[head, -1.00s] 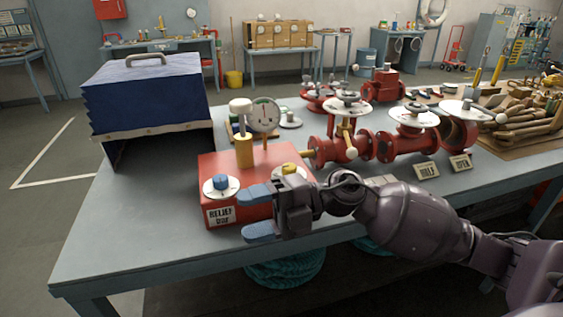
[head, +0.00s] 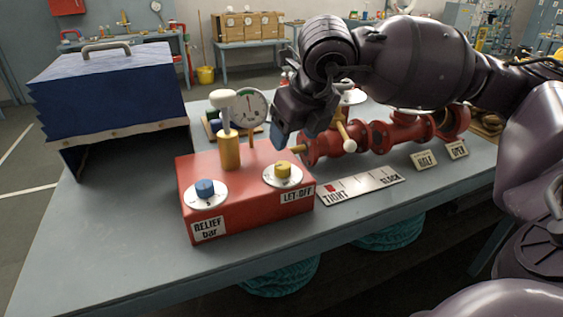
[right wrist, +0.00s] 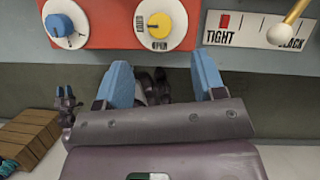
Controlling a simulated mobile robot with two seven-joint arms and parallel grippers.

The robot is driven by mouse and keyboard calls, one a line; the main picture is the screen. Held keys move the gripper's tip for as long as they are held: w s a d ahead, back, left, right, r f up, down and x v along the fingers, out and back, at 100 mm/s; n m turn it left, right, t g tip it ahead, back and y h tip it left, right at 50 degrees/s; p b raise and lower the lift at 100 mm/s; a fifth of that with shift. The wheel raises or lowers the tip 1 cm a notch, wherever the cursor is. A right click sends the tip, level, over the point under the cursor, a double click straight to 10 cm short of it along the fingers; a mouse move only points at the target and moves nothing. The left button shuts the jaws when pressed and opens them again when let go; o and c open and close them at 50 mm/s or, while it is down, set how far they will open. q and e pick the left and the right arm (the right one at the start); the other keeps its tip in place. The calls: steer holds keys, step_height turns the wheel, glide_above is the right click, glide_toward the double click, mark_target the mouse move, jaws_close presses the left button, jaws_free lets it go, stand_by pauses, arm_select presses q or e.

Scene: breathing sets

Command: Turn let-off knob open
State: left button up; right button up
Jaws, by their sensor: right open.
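The let-off knob (head: 283,169) is yellow on a white dial, on top of the red box (head: 250,208) above its LET-OFF label. In the right wrist view the let-off knob (right wrist: 159,25) shows at the top, with OPEN printed below it. My right gripper (head: 280,136) is just behind and above the knob in the head view. In the right wrist view my right gripper (right wrist: 162,78) is open, its blue fingers apart and empty, not touching the knob. A small dark shape with bluish tips, probably my left gripper (right wrist: 68,92), shows there; its jaws are unclear.
A blue relief knob (head: 205,188) is left on the box. A gauge (head: 245,106) and a yellow post (head: 231,150) rise behind. A TIGHT-SLACK plate (head: 362,185) and red valve pipes (head: 379,134) lie right. A blue bellows case (head: 112,98) stands left.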

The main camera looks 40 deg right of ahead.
mark_target(283, 164)
steer(key=b+x, duration=0.1)
steer(key=x, duration=0.7)
steer(key=shift+f, duration=0.1)
steer(key=shift+w+f, duration=0.2)
steer(key=shift+f, duration=0.25)
arm_select(q)
steer(key=shift+w+d+f, duration=0.2)
steer(key=shift+w, duration=0.2)
steer(key=shift+s+f, duration=0.1)
arm_select(e)
steer(key=shift+c, duration=0.3)
steer(key=c, duration=0.9)
arm_select(q)
steer(key=shift+s+a+f, duration=0.1)
steer(key=shift+s+f, duration=0.1)
steer(key=shift+s, duration=0.15)
arm_select(e)
steer(key=shift+o, duration=0.2)
